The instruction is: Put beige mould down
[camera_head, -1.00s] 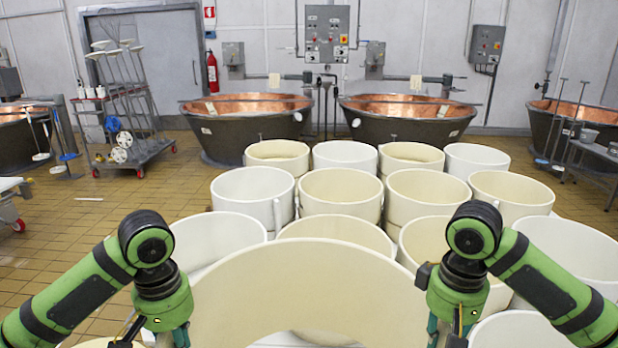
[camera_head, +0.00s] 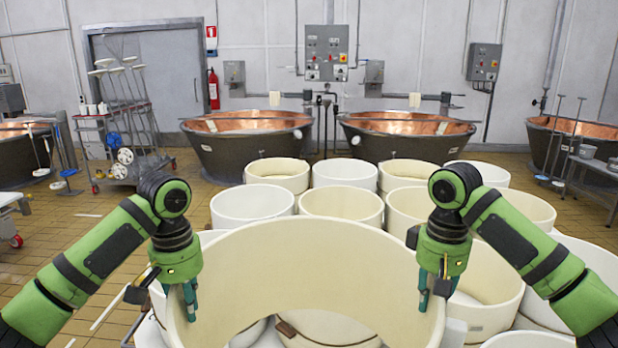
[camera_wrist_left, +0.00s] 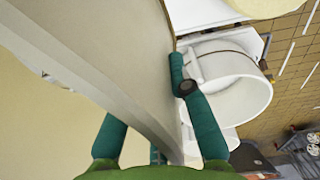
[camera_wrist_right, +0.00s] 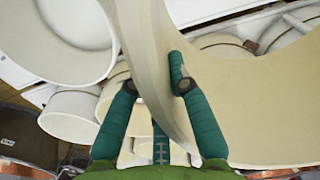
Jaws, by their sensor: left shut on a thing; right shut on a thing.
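The beige mould (camera_head: 305,262) is a large, open cream ring held in front of me, above other moulds. Its bottom is open and shows white moulds through it. My left gripper (camera_head: 189,302) is shut on its left wall, and my right gripper (camera_head: 426,290) is shut on its right wall. In the left wrist view the mould wall (camera_wrist_left: 128,62) runs between the fingers (camera_wrist_left: 150,105). In the right wrist view the wall (camera_wrist_right: 151,75) also passes between the fingers (camera_wrist_right: 152,98). Whether its lower rim touches anything is hidden.
Several cream and white moulds stand packed close behind and beside the held one, such as a cream one (camera_head: 341,205) and a white one (camera_head: 252,205). Copper vats (camera_head: 247,142) line the back wall. A trolley (camera_head: 128,150) stands at left. Tiled floor at left is mostly clear.

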